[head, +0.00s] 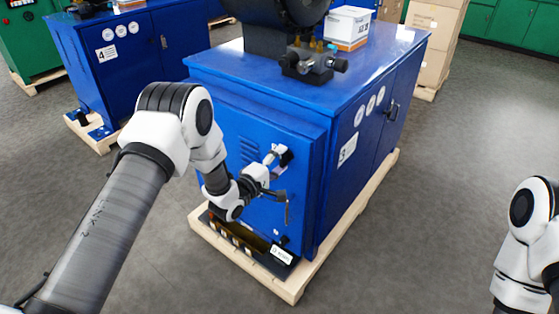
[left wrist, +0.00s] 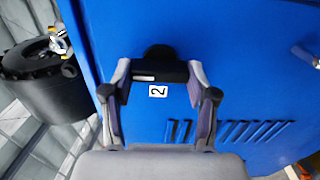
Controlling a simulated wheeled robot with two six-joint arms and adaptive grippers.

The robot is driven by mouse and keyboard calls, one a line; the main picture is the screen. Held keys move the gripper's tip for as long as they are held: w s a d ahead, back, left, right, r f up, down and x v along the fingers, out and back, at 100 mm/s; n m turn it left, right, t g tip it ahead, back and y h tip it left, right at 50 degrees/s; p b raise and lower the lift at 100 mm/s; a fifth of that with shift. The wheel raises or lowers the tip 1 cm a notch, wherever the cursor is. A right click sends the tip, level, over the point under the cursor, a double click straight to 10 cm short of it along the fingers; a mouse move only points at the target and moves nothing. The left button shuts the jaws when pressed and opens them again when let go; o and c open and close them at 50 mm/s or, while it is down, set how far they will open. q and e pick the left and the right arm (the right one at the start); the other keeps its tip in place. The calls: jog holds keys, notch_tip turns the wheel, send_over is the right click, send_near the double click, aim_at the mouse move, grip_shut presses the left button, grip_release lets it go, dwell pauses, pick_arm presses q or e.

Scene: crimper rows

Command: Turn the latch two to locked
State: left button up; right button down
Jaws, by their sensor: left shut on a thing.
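Latch two is a black knob with a short bar (left wrist: 160,70) on the blue cabinet door, and a white label "2" (left wrist: 158,91) is beside it. In the left wrist view the bar lies across the picture between my fingertips. My left gripper (left wrist: 160,76) is shut on it, one finger at each end. In the head view my left gripper (head: 279,160) reaches the cabinet's front door, and the dark latch (head: 288,157) partly shows at its tip. I cannot tell from its angle whether it is locked. My right gripper is out of view; only part of that arm shows.
The blue cabinet (head: 340,200), marked 3, stands on a wooden pallet (head: 292,290). A black tray (head: 296,264) sits low at its front. A machine (head: 313,66) and a white box (head: 348,27) are on top. Cabinet 4 (head: 130,55) stands behind left. The floor at right is clear.

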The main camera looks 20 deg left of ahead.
pick_arm(q)
jog(key=o, duration=1.2)
jog(key=shift+a, duration=0.1)
jog(key=shift+c, duration=0.2)
jog(key=v, duration=1.2)
